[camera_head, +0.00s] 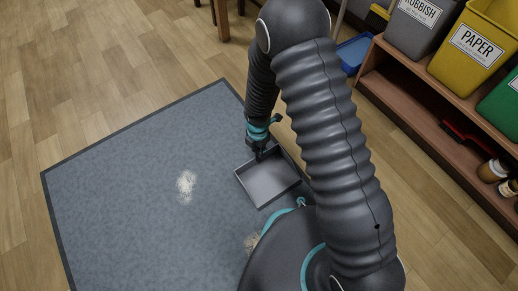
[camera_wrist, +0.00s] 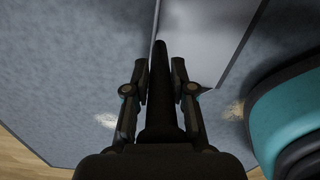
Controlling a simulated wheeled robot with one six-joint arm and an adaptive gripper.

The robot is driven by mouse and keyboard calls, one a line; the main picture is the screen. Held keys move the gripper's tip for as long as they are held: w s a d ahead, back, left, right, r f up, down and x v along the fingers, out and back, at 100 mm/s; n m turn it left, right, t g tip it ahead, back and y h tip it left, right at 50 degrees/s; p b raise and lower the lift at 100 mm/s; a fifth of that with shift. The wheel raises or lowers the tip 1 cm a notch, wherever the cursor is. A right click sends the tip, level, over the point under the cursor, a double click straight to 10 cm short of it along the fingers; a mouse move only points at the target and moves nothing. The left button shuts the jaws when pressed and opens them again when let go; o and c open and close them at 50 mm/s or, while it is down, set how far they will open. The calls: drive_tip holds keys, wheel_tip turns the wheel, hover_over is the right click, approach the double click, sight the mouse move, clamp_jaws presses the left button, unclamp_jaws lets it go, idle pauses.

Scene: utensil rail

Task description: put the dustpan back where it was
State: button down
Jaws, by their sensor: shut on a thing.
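The dustpan (camera_head: 268,181) is a shallow grey tray on or just above the grey-blue mat, beside my arm; I cannot tell whether it touches the mat. My gripper (camera_head: 261,154) is at the dustpan's back edge, pointing down. In the wrist view my gripper (camera_wrist: 160,75) is shut on the dark handle (camera_wrist: 162,90), which runs up between the fingers. The grey pan (camera_wrist: 205,40) extends beyond the fingertips. My arm hides part of the floor to the right of the dustpan.
The mat (camera_head: 120,205) carries a pale crumb pile (camera_head: 186,186) left of the dustpan and another (camera_head: 251,242) by my base. A wooden shelf (camera_head: 420,106) at right holds grey, yellow and green bins, with a red-and-black item (camera_head: 465,138) and jars below. A blue container (camera_head: 353,53) stands behind my arm.

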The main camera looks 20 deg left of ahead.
drive_tip(key=shift+f, duration=0.1)
drive_tip(key=c, duration=1)
unclamp_jaws()
wheel_tip(320, 180, up, 12)
drive_tip(key=shift+a+r+p, duration=0.1)
drive_tip(key=shift+r+p, duration=0.05)
drive_tip(key=shift+p, duration=0.9)
